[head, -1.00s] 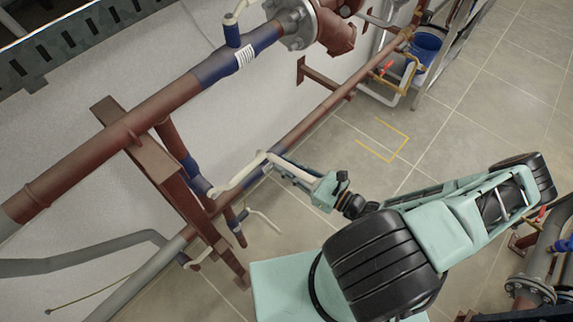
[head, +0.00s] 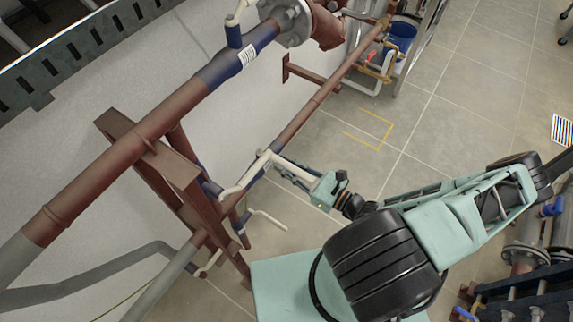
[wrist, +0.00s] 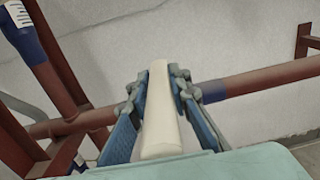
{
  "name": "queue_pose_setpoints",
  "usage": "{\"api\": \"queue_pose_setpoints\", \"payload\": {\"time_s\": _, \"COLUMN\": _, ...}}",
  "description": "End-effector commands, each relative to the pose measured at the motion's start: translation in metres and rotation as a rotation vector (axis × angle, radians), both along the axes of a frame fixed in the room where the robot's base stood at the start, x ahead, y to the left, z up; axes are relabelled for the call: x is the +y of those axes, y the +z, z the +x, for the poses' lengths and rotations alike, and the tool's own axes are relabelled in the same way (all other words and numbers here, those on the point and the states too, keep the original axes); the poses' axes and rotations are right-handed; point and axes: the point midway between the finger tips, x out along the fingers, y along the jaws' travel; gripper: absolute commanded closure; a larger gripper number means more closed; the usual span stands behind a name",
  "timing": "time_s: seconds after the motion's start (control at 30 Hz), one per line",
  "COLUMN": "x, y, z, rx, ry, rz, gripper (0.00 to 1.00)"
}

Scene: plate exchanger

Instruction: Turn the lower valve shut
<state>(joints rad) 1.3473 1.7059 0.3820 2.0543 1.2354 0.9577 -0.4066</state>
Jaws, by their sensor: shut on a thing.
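The lower valve's cream lever (head: 243,178) sits on the lower brown pipe (head: 308,112), by a blue section of that pipe. My gripper (head: 274,162) is at the lever from the right side. In the wrist view the lever (wrist: 160,110) lies between the two blue-grey fingers of my gripper (wrist: 158,95), which are closed on it. The lever points toward the camera there, with the lower pipe (wrist: 265,78) running behind it. The valve body is mostly hidden behind the fingers and lever.
The thick upper pipe (head: 125,150) with a blue section and another cream handle (head: 235,22) runs above. A brown steel bracket (head: 180,165) stands left of the gripper. Another cream lever (head: 268,217) hangs below. A blue bucket (head: 402,35) stands far back.

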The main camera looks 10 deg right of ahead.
Motion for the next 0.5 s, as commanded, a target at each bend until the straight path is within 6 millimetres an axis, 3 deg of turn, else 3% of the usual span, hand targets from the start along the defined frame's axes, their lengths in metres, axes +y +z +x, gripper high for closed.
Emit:
{"api": "queue_pose_setpoints", "payload": {"time_s": 0.37, "x": 0.0032, "y": -0.0020, "z": -0.0030, "rx": 0.006, "ry": 0.008, "rz": 0.000, "gripper": 1.00}}
{"api": "queue_pose_setpoints", "payload": {"time_s": 0.4, "x": 0.0032, "y": -0.0020, "z": -0.0030, "rx": 0.006, "ry": 0.008, "rz": 0.000, "gripper": 0.81}}
{"api": "queue_pose_setpoints", "payload": {"time_s": 0.5, "x": 0.0031, "y": -0.0015, "z": -0.0027, "rx": 0.004, "ry": 0.008, "rz": 0.000, "gripper": 0.70}}
